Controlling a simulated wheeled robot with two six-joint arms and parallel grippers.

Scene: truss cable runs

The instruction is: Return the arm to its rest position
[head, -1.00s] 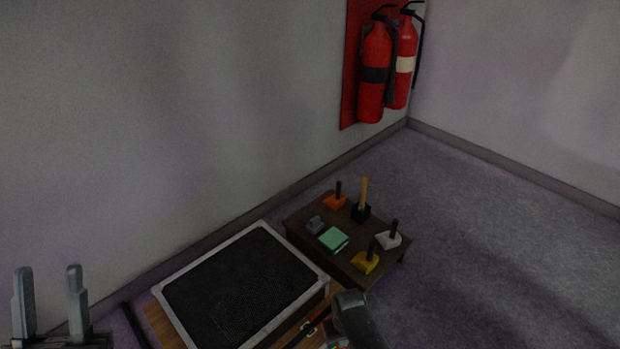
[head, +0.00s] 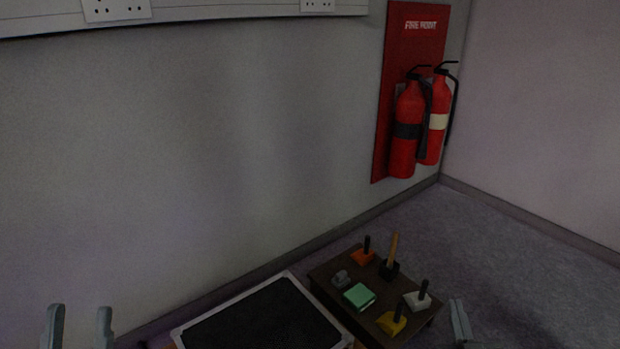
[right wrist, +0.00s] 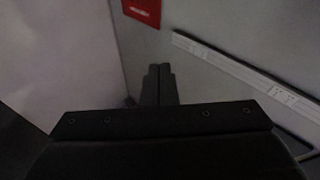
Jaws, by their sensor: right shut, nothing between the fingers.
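My left gripper (head: 79,327) is at the lower left of the head view, its two grey fingers upright and apart with nothing between them. My right gripper (head: 461,322) shows only in part at the bottom of the head view, just right of the small dark table. In the right wrist view its two dark fingers (right wrist: 158,85) are shut together with nothing held. Most of both arms is out of view.
A small dark table (head: 327,276) holds several small blocks, some with upright handles, and a green block (head: 359,296). Beside it lies a black-topped, light-rimmed case (head: 265,322). Fire extinguishers (head: 408,130) hang on a red board in the corner. A white wall trunking (head: 200,13) carries sockets.

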